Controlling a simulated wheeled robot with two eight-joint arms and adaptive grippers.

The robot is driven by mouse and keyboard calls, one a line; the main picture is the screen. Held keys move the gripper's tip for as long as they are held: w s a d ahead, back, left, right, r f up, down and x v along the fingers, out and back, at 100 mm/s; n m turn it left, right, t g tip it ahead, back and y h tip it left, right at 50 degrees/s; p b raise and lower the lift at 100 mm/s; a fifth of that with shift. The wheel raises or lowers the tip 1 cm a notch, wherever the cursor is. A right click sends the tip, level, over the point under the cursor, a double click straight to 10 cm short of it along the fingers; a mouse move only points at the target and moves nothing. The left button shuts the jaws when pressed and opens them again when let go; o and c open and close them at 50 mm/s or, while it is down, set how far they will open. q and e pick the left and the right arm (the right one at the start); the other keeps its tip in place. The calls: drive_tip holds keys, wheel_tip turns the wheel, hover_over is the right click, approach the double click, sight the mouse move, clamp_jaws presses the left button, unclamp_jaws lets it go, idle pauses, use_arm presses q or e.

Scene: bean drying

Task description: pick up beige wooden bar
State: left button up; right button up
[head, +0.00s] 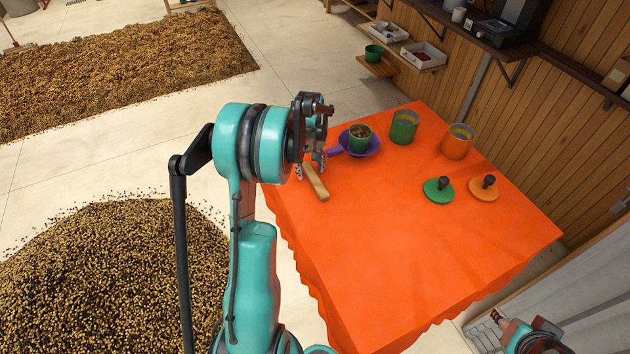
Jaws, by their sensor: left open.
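The beige wooden bar (315,183) lies on the orange-covered table (420,240) near its left edge, slanting down to the right. My left gripper (309,167) is open and right over the bar's upper end, with its pale fingertips on either side of it. I cannot tell whether the fingers touch the bar. The gripper and wrist hide the area just behind it. My right arm shows only at the bottom right corner, and its jaws cannot be made out.
A purple pan (373,147) holding a green cup (359,139) of beans sits just right of the gripper. Green (403,128) and orange (457,142) canisters stand behind, with green (438,190) and orange (484,188) lids nearer. The front of the table is clear.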

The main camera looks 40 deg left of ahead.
sight(310, 171)
use_arm(q)
clamp_jaws()
drive_tip(key=shift+r, duration=0.1)
wheel_tip(310, 171, up, 4)
drive_tip(key=shift+r, duration=0.1)
drive_tip(key=d+r, duration=0.6)
drive_tip(key=d, duration=0.5)
drive_tip(key=shift+d+r+p, duration=0.3)
drive_tip(key=shift+d, duration=0.1)
use_arm(e)
drive_tip(key=shift+r, duration=0.3)
